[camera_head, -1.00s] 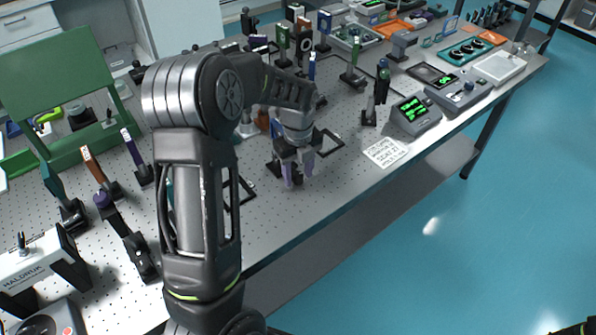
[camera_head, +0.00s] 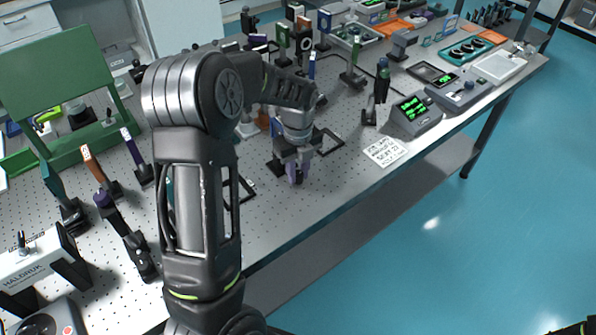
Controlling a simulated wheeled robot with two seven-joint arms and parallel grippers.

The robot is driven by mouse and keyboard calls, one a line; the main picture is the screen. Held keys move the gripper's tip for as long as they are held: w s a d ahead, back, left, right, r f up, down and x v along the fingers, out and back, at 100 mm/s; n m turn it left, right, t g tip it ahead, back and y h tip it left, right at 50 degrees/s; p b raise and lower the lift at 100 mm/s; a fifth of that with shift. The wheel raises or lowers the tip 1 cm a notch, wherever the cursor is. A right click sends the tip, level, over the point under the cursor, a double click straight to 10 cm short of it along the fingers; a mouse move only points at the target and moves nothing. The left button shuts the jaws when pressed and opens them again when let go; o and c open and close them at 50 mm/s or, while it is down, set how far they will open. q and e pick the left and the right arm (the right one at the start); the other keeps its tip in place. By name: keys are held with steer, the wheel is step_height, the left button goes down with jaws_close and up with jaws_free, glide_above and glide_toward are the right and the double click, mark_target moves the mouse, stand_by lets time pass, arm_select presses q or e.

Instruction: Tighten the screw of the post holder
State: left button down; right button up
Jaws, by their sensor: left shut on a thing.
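My left gripper (camera_head: 297,172) is low over the middle of the perforated table, pointing down, and its fingers look close together. A dark post holder base (camera_head: 276,167) shows just left of the fingers. The gripper and wrist cover most of this post holder. Its screw is hidden at the fingertips, where the gripper is shut.
Dark square frames lie right (camera_head: 328,141) and left (camera_head: 246,190) of the gripper. Mounted posts (camera_head: 380,92) stand behind and to the right. A paper note (camera_head: 386,151) and a green-display device (camera_head: 415,114) lie near the front edge.

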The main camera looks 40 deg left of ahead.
mark_target(298, 173)
arm_select(q)
steer(key=shift+n, duration=0.8)
steer(key=c, duration=1.2)
jaws_free()
steer(key=shift+r+b, duration=0.75)
steer(key=shift+r, duration=3.15)
